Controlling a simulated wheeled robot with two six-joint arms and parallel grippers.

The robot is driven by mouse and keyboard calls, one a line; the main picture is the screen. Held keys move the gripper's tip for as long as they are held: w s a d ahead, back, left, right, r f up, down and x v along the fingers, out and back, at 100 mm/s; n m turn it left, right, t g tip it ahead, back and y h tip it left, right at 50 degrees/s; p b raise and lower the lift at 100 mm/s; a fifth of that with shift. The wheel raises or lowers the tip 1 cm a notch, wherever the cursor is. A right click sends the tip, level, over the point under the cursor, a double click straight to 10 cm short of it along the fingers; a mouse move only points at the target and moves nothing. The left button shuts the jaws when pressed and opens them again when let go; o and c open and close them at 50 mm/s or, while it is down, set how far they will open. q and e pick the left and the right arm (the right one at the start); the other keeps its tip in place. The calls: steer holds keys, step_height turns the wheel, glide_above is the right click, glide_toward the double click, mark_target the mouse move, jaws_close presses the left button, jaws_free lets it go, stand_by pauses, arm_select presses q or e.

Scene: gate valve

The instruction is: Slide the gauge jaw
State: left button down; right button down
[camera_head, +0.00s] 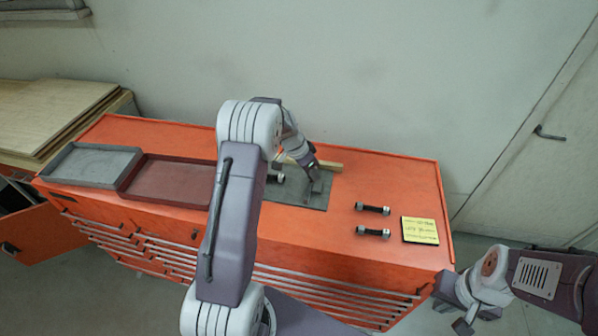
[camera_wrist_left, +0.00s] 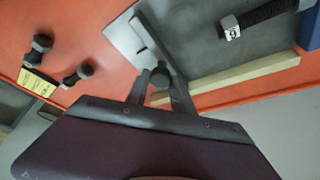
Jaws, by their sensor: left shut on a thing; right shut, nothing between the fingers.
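The gauge (camera_wrist_left: 128,38) is a flat light-grey metal piece with a dark slot, lying on the grey mat (camera_head: 290,198). In the head view it is mostly hidden by my left gripper. In the head view the left gripper (camera_head: 314,182) is over the right part of the mat. My right gripper (camera_head: 463,326) is shut and empty, low at the right, off the cabinet's edge.
A wooden strip (camera_wrist_left: 230,78) lies along the mat's back edge. A black bar with silver ends (camera_wrist_left: 232,27) lies on the mat. Two similar bars (camera_head: 373,209) and a yellow note (camera_head: 420,231) lie to the right. A grey tray (camera_head: 92,148) and red tray (camera_head: 150,196) stand left on the orange cabinet (camera_head: 345,252).

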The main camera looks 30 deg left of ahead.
arm_select(q)
steer(key=shift+d, duration=0.1)
steer(key=c, duration=1.1)
jaws_free()
steer(key=shift+d, duration=0.3)
steer(key=shift+a+r, duration=0.1)
steer(key=shift+a, duration=0.05)
steer(key=b+v, duration=0.1)
steer(key=v, duration=0.7)
steer(key=shift+s+r, duration=0.1)
steer(key=shift+r, duration=0.3)
